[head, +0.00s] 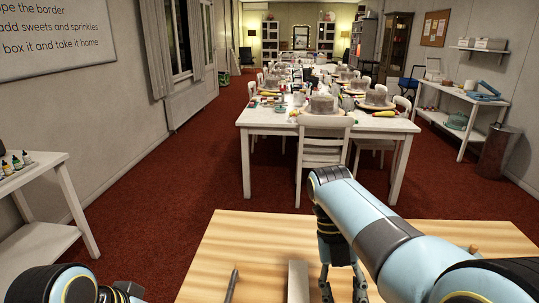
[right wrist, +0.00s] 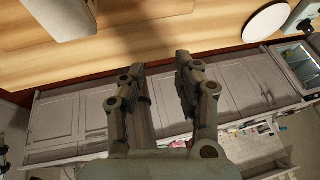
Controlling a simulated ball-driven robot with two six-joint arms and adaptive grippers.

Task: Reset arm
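My right arm reaches in from the right in the head view, and its gripper (head: 342,290) hangs down over the wooden tabletop (head: 260,235). In the right wrist view the two fingers of my right gripper (right wrist: 160,68) stand apart with nothing between them. My left arm shows only at the bottom left corner of the head view. A small part of what looks like my left gripper (head: 125,291) is at the lower edge, and its fingers cannot be made out.
On the tabletop lie a thin dark pointed tool (head: 231,285) and a grey block (head: 298,282). The wrist view shows a white disc (right wrist: 266,22) and grey cabinets (right wrist: 60,118). A long white table (head: 260,118) with cakes and chairs stands ahead, with red carpet (head: 175,180) around it.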

